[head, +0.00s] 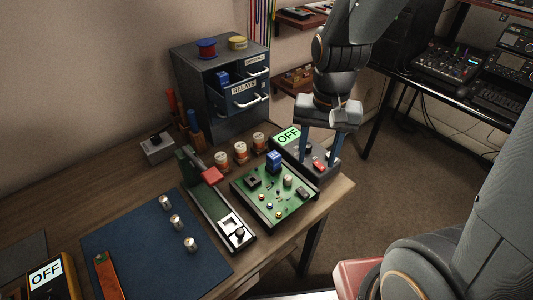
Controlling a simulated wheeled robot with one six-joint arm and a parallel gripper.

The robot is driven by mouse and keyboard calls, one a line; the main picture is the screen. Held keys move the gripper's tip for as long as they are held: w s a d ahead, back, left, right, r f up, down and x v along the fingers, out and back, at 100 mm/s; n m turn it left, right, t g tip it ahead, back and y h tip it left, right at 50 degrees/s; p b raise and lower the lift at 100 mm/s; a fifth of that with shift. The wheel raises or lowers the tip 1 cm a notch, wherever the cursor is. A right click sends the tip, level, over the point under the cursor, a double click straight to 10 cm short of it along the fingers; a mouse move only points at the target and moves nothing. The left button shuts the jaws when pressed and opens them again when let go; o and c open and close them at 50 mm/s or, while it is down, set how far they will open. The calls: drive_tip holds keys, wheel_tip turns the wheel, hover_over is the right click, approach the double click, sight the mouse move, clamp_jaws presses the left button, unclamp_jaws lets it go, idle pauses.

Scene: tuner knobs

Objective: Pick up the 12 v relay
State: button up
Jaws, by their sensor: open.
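A blue block-shaped part (273,161), which looks like a relay, stands upright on the green circuit board (251,200). Another blue part (222,77) shows at the open drawer marked RELAYS (245,92). Any voltage marking on either is too small to read. My gripper (319,150) points down with its two fingers apart and nothing between them. In the picture it is over the dark box with a green OFF display (288,136) and a red switch, to the right of the blue part on the board. Its exact height is unclear.
A long device with a red handle (212,175) lies left of the board. Several orange-and-white jars (240,149) stand behind. Small metal cylinders (176,222) stand on the blue mat (120,246). The table's right edge is close to the box.

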sight(274, 154)
drive_tip(key=w+a+r+m+p, duration=0.1)
drive_tip(key=a+m, duration=0.1)
drive_tip(key=a, duration=0.1)
drive_tip(key=w+a+r+m+p, duration=0.1)
drive_tip(key=w+a+m+p, duration=0.1)
drive_tip(key=a, duration=0.1)
drive_tip(key=w+a+r+m+p, duration=0.1)
drive_tip(key=a+m, duration=0.1)
drive_tip(key=a, duration=0.1)
drive_tip(key=shift+w+a+r+m, duration=0.1)
drive_tip(key=shift+w+r+m, duration=0.1)
drive_tip(key=shift+m, duration=0.2)
drive_tip(key=shift+w+a+m+p, duration=0.1)
drive_tip(key=shift+a+m+p, duration=0.2)
drive_tip(key=shift+p, duration=0.05)
drive_tip(key=shift+a+f, duration=0.1)
drive_tip(key=shift+f, duration=0.5)
drive_tip(key=shift+f+p, duration=1.2)
drive_tip(key=shift+f, duration=2.15)
drive_tip(key=shift+c, duration=0.2)
drive_tip(key=c, duration=1.1)
